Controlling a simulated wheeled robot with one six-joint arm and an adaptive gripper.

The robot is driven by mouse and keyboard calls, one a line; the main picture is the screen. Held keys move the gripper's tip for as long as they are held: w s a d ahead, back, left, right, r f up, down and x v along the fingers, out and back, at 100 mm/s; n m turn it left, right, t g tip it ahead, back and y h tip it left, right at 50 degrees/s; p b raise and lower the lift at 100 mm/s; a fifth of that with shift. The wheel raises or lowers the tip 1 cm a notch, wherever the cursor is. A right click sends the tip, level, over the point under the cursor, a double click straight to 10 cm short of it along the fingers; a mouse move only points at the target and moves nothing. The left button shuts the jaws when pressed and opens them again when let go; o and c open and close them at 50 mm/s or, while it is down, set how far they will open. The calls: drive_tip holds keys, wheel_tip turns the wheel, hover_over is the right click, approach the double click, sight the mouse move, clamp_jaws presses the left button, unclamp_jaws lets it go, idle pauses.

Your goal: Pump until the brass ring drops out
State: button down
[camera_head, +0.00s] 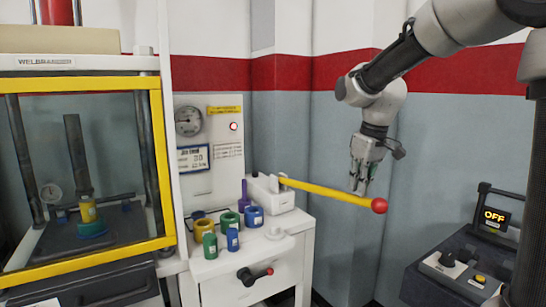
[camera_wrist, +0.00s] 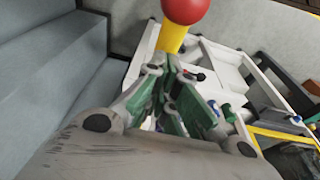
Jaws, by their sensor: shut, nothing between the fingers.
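The yellow pump lever (camera_head: 325,190) runs right from a white pump block (camera_head: 270,195) on the cabinet and ends in a red ball (camera_head: 379,205). It slopes slightly down. My gripper (camera_head: 359,191) points down at the lever near the ball, shut and empty; I cannot tell whether it touches the lever. In the wrist view the red ball (camera_wrist: 185,8) is beyond my gripper (camera_wrist: 180,85). Behind the yellow-framed guard, a small yellow piece (camera_head: 88,212) sits on a teal base (camera_head: 92,230) in the press. I cannot make out a separate brass ring there.
Several coloured rings and cylinders stand on the cabinet top, such as a green cylinder (camera_head: 209,245) and a blue ring (camera_head: 254,216). A gauge panel (camera_head: 210,145) stands behind. A control box (camera_head: 460,265) reads OFF at right.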

wheel_tip(320, 180, down, 12)
drive_tip(key=shift+s+d, duration=0.15)
drive_tip(key=shift+s, duration=0.1)
idle(0.7)
drive_tip(key=shift+f, duration=0.1)
drive_tip(key=r, duration=1.3)
drive_tip(key=shift+w+r, duration=0.3)
drive_tip(key=shift+f, duration=0.15)
wheel_tip(320, 180, down, 13)
drive_tip(key=shift+s+f, duration=0.15)
drive_tip(key=shift+s, duration=0.15)
